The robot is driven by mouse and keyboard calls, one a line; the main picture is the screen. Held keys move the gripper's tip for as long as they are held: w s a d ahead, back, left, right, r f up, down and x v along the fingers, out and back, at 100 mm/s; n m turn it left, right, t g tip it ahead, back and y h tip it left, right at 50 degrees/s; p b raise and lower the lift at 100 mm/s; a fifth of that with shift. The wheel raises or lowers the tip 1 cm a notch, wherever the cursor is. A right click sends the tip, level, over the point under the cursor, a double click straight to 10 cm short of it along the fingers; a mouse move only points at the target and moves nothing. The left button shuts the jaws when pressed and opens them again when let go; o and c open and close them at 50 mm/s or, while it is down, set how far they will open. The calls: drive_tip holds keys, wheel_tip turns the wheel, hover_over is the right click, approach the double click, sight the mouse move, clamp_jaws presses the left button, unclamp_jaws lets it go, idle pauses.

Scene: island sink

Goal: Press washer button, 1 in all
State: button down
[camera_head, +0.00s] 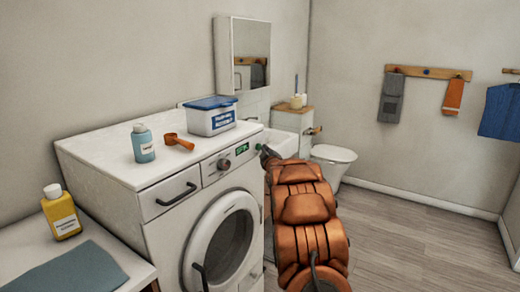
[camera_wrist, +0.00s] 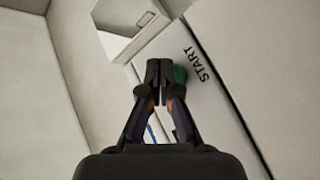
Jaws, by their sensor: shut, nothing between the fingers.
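The white washer (camera_head: 160,226) stands against the wall with its front panel facing my arm. Its panel has a dial (camera_head: 223,164), a green-lit display (camera_head: 242,149) and a small green button (camera_head: 259,147) at the right end. In the wrist view the green button (camera_wrist: 180,74) sits beside the printed word START (camera_wrist: 197,64). My gripper (camera_wrist: 160,66) is shut and empty, with its fingertips just left of the button and partly covering it. In the head view my gripper (camera_head: 267,152) is at the panel's right end. I cannot tell whether it touches the button.
On the washer top are a blue bottle (camera_head: 143,145), an orange scoop (camera_head: 179,141) and a blue-lidded box (camera_head: 211,120). A yellow bottle (camera_head: 61,212) is on the left counter (camera_head: 22,246). The floor at right is clear.

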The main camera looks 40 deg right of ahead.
drive_tip(key=shift+s+d, duration=0.1)
drive_tip(key=shift+s, duration=0.25)
